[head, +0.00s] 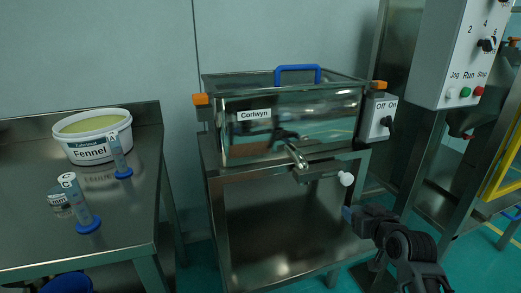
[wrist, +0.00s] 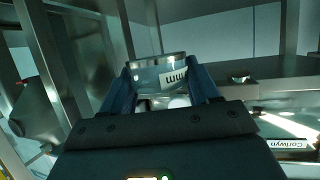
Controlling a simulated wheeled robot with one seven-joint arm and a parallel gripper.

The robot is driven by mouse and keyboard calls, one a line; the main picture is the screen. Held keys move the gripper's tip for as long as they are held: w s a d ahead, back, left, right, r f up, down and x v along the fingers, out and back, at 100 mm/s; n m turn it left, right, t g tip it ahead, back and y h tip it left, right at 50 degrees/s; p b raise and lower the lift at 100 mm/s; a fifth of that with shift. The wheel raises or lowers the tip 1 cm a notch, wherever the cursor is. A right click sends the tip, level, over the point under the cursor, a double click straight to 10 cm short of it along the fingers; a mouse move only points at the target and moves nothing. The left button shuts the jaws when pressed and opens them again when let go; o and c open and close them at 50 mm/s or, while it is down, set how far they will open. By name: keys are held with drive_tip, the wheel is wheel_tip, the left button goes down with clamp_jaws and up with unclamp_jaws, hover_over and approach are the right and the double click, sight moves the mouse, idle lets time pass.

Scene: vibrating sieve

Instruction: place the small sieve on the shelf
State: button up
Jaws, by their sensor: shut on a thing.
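My gripper (wrist: 165,85) is shut on a shiny metal ring with a white label ending in "mm", which looks like a small sieve (wrist: 160,64). It sits between the two blue fingers in the wrist view. In the head view my gripper (head: 352,214) is at the lower right, in front of the steel stand, and the held sieve is not clearly visible. Another small metal ring with an "mm" label (head: 59,199) stands on the left bench. I cannot tell which surface is the shelf.
The steel Corlwyn tank (head: 290,128) with a blue lid handle stands in the centre, with a tap below. The left bench (head: 130,215) holds a Fennel tub (head: 93,150) and two blue-based cylinders. A control box (head: 462,50) and steel frame stand at right.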

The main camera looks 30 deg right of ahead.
drive_tip(key=w+a+n+t+y+p, duration=0.1)
drive_tip(key=a+n+y+p, duration=0.2)
drive_tip(key=a, duration=1.3)
drive_tip(key=w+a+f+n+t+y+p, duration=0.1)
drive_tip(key=a+n+y+p, duration=0.1)
drive_tip(key=a+p, duration=0.8)
drive_tip(key=a+y, duration=0.1)
drive_tip(key=a, duration=0.5)
drive_tip(key=shift+f+n+y, duration=0.15)
drive_tip(key=shift+n+y, duration=0.15)
drive_tip(key=shift+n, duration=0.1)
drive_tip(key=shift+a, duration=0.15)
drive_tip(key=shift+f, duration=0.1)
